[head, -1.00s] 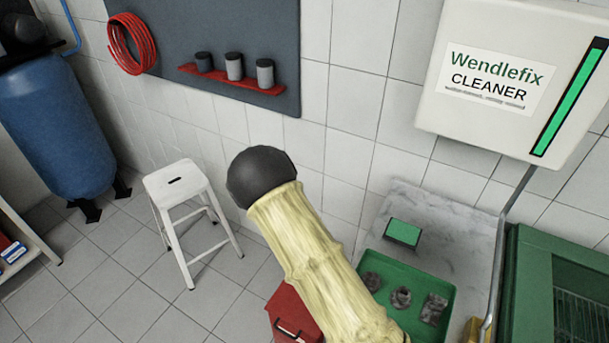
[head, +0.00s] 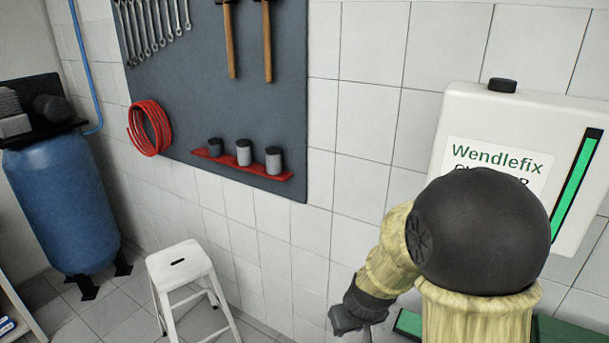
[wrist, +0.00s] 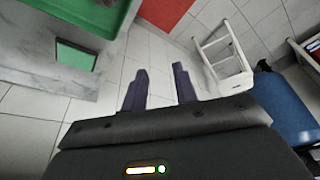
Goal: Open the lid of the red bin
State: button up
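The red bin (wrist: 165,10) shows only as a red patch at the top edge of the wrist view. Its lid and handle cannot be made out there, and the bin is out of the head view. My gripper (wrist: 160,68) points toward the floor short of the bin, its two dark fingers apart with nothing between them. In the head view my gripper (head: 352,318) is small and partly cut off at the bottom, beside my large padded arm.
A white stool (head: 180,265) stands on the tiled floor, also in the wrist view (wrist: 232,75). A green tray (wrist: 85,15) and a green-topped block (wrist: 76,55) are on the grey bench at left. A blue tank (head: 65,205) stands far left.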

jog(key=s+d+r+m+g+h, duration=0.1)
jog(key=s+d+r+m, duration=0.2)
jog(key=s, duration=0.7)
jog(key=shift+d+r, duration=0.55)
jog(key=shift+d, duration=0.55)
jog(key=shift+w, duration=0.15)
jog(key=shift+c, duration=0.7)
grip_shut()
jog(key=shift+a, duration=0.1)
jog(key=shift+f, duration=0.15)
